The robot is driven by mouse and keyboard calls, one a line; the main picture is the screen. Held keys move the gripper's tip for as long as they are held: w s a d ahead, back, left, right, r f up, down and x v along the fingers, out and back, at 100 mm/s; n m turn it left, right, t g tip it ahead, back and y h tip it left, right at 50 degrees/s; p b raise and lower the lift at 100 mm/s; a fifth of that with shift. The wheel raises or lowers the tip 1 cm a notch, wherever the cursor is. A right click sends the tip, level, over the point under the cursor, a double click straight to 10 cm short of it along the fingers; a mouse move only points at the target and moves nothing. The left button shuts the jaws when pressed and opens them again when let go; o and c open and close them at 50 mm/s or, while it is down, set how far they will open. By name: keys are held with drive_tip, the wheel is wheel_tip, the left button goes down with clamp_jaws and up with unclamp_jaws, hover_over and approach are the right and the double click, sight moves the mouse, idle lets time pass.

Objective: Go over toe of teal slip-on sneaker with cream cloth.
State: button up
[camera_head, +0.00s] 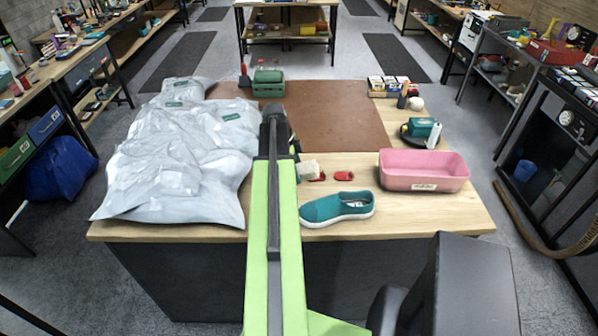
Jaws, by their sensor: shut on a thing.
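The teal slip-on sneaker (334,207) lies on the light wooden front of the bench, with a pale sole. The cream cloth (308,168) is a small pale lump just right of my green arm, behind the sneaker and apart from it in the picture. My gripper (296,157) is mostly hidden behind my arm. Only a dark part shows beside the cloth, and it is shut on the cloth. The fingertips cannot be made out.
Small red items (343,176) lie behind the sneaker. A pink bin (424,171) stands to the right. Grey plastic bags (178,165) cover the left side. A brown mat (340,118), a green case (268,83) and a teal-and-black tool (422,129) are farther back.

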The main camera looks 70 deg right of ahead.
drive_tip(key=shift+p+v, duration=0.8)
drive_tip(key=shift+v, duration=0.55)
drive_tip(key=p+v, duration=0.3)
drive_tip(key=shift+r, duration=0.1)
